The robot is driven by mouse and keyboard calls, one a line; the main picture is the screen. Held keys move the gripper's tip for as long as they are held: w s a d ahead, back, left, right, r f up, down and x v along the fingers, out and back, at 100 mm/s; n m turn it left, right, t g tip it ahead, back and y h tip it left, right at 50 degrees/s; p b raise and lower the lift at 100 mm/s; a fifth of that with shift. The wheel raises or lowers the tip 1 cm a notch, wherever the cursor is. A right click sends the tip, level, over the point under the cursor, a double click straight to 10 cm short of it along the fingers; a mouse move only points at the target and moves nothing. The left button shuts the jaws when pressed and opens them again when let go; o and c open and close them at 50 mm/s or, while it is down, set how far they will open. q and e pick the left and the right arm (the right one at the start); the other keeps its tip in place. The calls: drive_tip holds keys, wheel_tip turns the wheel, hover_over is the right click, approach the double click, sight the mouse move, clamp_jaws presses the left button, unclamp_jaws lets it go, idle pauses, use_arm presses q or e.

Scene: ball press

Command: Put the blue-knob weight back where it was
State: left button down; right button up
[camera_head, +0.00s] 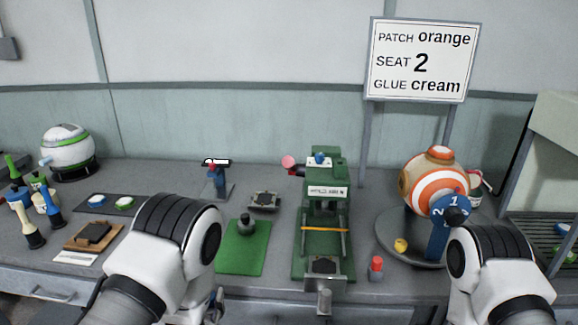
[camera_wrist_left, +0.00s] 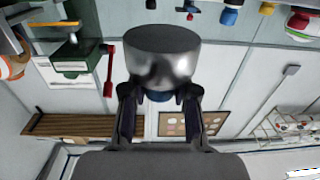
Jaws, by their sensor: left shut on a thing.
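In the left wrist view, my left gripper (camera_wrist_left: 160,97) is shut on the blue-knob weight (camera_wrist_left: 162,52), a shiny grey metal cylinder. Only a little of its blue knob (camera_wrist_left: 158,96) shows between the fingers. In the head view my left arm hides this gripper and the weight. A dark grey weight with a dark knob (camera_head: 246,228) stands on the green mat (camera_head: 236,262), just right of my left arm. The green press (camera_head: 325,220) stands further right. My right arm is at the lower right in the head view; its gripper is not visible.
A striped orange ball (camera_head: 437,178) sits on a round grey stand (camera_head: 387,241) behind my right arm. A small red-topped bottle (camera_head: 376,268) stands near the front edge. A sign (camera_head: 421,60) rises behind. Dark pads (camera_head: 264,201) and a wooden block (camera_head: 92,236) lie leftward.

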use_arm(q)
drive_tip(key=shift+d+r, duration=0.2)
drive_tip(key=shift+d, duration=0.05)
drive_tip(key=shift+a, duration=0.1)
idle(0.5)
